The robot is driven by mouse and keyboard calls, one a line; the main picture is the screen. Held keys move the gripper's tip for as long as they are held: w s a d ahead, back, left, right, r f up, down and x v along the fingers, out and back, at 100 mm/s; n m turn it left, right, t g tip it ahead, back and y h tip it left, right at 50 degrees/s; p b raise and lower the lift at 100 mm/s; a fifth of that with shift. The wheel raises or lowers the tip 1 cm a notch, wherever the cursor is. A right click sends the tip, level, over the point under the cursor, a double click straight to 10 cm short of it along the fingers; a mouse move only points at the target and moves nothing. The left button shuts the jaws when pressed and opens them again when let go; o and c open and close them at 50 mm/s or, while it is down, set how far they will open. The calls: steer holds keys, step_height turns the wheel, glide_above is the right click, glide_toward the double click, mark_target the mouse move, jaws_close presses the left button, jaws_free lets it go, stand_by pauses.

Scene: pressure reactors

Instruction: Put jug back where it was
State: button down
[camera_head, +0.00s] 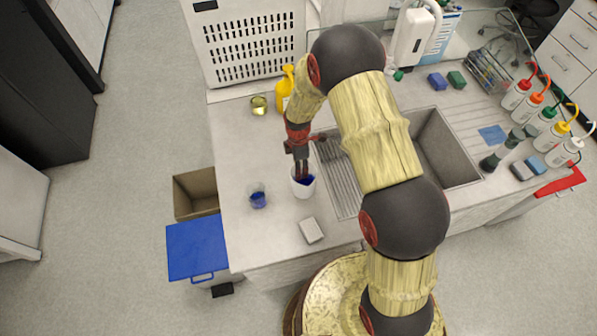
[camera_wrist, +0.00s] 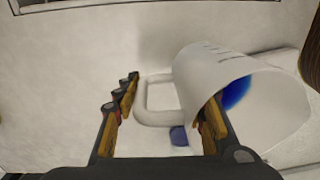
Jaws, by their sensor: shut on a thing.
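The jug (camera_head: 304,188) is white with a looped handle and something blue inside. In the head view it is at the left part of the counter, beside the sink, roughly upright; I cannot tell whether it touches the counter. My gripper (camera_head: 300,172) points down at it from above and is shut on it. In the wrist view the jug (camera_wrist: 215,75) is at the right, its open mouth toward the camera. Its handle (camera_wrist: 152,108) lies between the fingers of my gripper (camera_wrist: 170,102), and the right finger overlaps the jug's wall.
A beaker with blue contents (camera_head: 258,198) stands left of the jug. A pale block (camera_head: 311,230) lies in front, and the sink (camera_head: 440,150) is at the right. A yellow bottle (camera_head: 284,88) and a small yellow glass (camera_head: 259,105) stand behind.

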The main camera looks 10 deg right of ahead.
steer(key=shift+w+f, duration=0.25)
steer(key=shift+f, duration=1.45)
steer(key=shift+f, duration=0.2)
steer(key=c, duration=1.1)
jaws_free()
steer(key=shift+o, duration=0.2)
steer(key=shift+r, duration=0.1)
